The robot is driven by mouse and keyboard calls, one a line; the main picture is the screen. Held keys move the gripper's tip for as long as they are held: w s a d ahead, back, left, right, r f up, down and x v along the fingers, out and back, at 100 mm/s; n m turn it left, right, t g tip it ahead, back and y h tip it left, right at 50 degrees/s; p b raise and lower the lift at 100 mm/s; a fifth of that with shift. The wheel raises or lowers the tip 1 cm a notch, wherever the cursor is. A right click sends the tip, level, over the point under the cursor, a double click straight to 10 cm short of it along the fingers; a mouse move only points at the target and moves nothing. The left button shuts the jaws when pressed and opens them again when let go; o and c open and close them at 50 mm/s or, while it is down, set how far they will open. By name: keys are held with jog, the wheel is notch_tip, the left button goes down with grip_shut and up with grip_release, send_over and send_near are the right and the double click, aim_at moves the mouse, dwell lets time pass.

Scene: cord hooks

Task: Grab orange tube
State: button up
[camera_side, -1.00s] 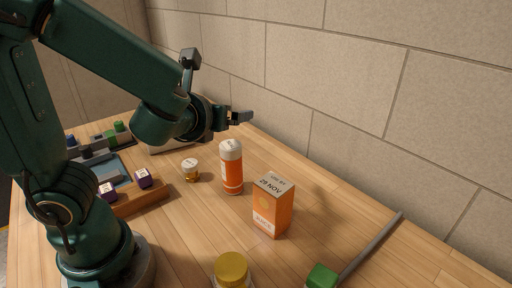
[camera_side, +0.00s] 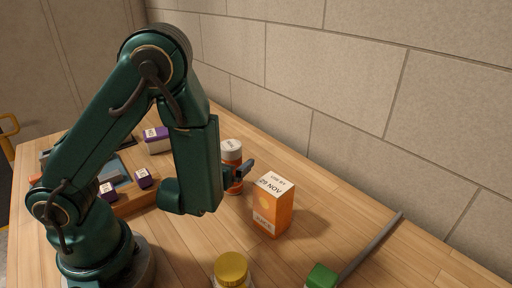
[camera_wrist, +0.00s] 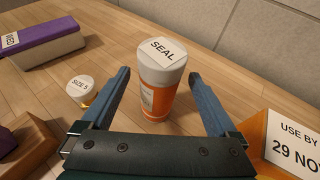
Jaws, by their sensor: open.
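The orange tube (camera_side: 237,182) stands upright on the wooden table, with a white cap marked SEAL. In the side view my arm and gripper hide part of it. In the wrist view the orange tube (camera_wrist: 158,99) stands between and just beyond my two fingers. My gripper (camera_wrist: 158,76) is open, with one finger on each side of the tube and a visible gap to each. My gripper (camera_side: 246,168) also shows in the side view, low beside the tube.
An orange juice carton (camera_side: 272,206) stands close to the right of the tube. A small white-lidded jar (camera_wrist: 82,91) is left of the left finger. A purple-and-white box (camera_side: 157,140) lies farther back. A yellow-lidded jar (camera_side: 231,270) and a green-ended grey rod (camera_side: 369,247) are at the front.

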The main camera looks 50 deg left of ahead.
jog(key=shift+x, duration=2.25)
grip_shut()
